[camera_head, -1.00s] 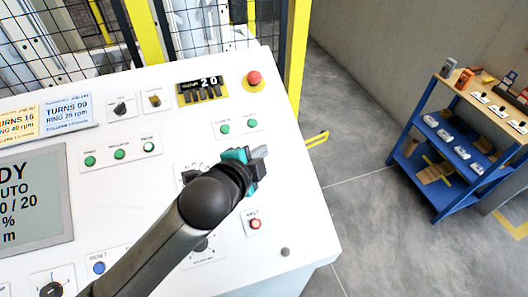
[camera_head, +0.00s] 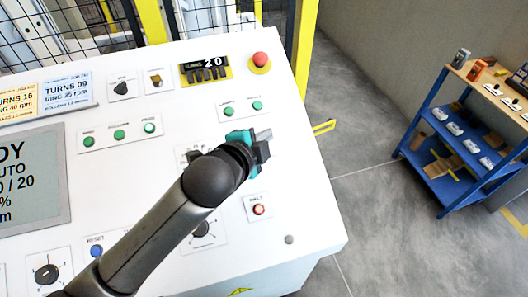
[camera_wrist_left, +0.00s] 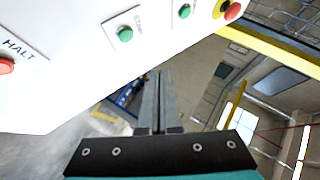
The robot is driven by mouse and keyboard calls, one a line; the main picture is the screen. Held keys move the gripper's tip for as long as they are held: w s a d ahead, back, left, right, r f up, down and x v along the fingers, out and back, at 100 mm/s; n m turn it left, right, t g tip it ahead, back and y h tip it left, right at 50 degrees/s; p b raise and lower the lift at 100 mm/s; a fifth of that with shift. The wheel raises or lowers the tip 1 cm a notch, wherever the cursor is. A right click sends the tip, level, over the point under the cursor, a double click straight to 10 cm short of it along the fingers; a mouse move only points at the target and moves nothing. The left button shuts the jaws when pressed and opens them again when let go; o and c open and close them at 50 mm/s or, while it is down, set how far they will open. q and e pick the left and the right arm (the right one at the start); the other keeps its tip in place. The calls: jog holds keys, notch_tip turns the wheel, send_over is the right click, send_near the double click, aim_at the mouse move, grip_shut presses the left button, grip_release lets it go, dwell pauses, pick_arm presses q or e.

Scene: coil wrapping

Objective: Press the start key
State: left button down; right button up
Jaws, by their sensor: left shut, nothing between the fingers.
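My left gripper (camera_head: 264,136) is shut and empty, over the white control panel (camera_head: 160,190) just below a pair of green buttons. In the wrist view its two fingers (camera_wrist_left: 160,95) lie together, pointing past the panel edge. The left green button (camera_head: 228,111) and the right green button (camera_head: 257,105) show uncovered; both also show in the wrist view, the left one (camera_wrist_left: 125,34) and the right one (camera_wrist_left: 185,11). The fingers appear apart from both. Their labels are too small to read surely, so I cannot tell which is the start key. My right gripper is not in view.
A red HALT button (camera_head: 258,210) sits below the gripper, and a red mushroom button (camera_head: 260,60) at the top right. Three more green buttons (camera_head: 119,134) and a blue RESET button (camera_head: 96,250) are further left. A blue shelf cart (camera_head: 440,185) stands away on the right.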

pick_arm(q)
jog(key=f+b, duration=0.1)
jog(key=w+f+b, duration=0.1)
jog(key=f, duration=0.1)
jog(key=f+b, duration=0.1)
jog(key=shift+w+a+f+b, duration=0.2)
jog(key=shift+w+a+b, duration=0.1)
jog(key=shift+w, duration=0.05)
jog(key=shift+w+f, duration=0.25)
jog(key=shift+f, duration=0.15)
jog(key=shift+a+f, duration=0.1)
dwell(1.4)
jog(key=shift+w+f, duration=0.15)
jog(key=shift+f, duration=0.1)
